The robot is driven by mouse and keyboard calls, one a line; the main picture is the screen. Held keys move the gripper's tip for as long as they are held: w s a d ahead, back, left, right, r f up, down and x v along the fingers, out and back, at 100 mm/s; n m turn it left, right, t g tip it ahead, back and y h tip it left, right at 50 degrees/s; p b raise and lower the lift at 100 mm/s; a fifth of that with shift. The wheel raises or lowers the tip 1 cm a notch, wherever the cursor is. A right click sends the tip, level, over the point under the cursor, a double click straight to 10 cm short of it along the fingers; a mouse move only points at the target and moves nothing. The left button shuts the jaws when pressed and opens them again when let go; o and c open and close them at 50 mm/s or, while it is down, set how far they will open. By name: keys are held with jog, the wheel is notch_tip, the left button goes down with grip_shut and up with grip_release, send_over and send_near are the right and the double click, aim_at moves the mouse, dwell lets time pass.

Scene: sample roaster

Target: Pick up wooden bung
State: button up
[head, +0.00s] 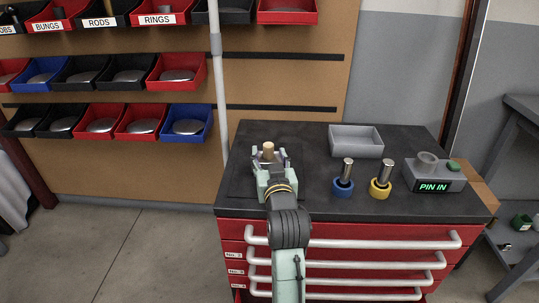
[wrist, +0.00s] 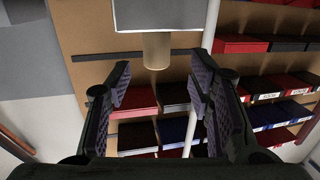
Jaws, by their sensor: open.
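The wooden bung (head: 268,147) is a small tan cylinder. In the head view it shows upright just past my gripper (head: 268,160), over the left part of the dark cabinet top (head: 310,140); its lower part is hidden behind my gripper. In the wrist view the bung (wrist: 157,50) shows between and beyond the tips of my gripper (wrist: 157,82), against a grey block-like thing (wrist: 158,16). The two fingers are apart and nothing is between them. I cannot tell the exact gap from fingertips to bung.
A grey open tray (head: 356,147) sits at the back of the cabinet top. Right of my gripper stand metal pins in a blue ring (head: 343,187) and a yellow ring (head: 380,189), then a "PIN IN" fixture (head: 435,179). Wall bins (head: 140,122) are at left.

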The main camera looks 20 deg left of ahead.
aim_at(269, 148)
jog(key=p+x, duration=0.1)
jog(key=x, duration=0.4)
jog(key=shift+w+r, duration=0.15)
jog(key=shift+c, duration=0.2)
grip_shut()
dwell(0.3)
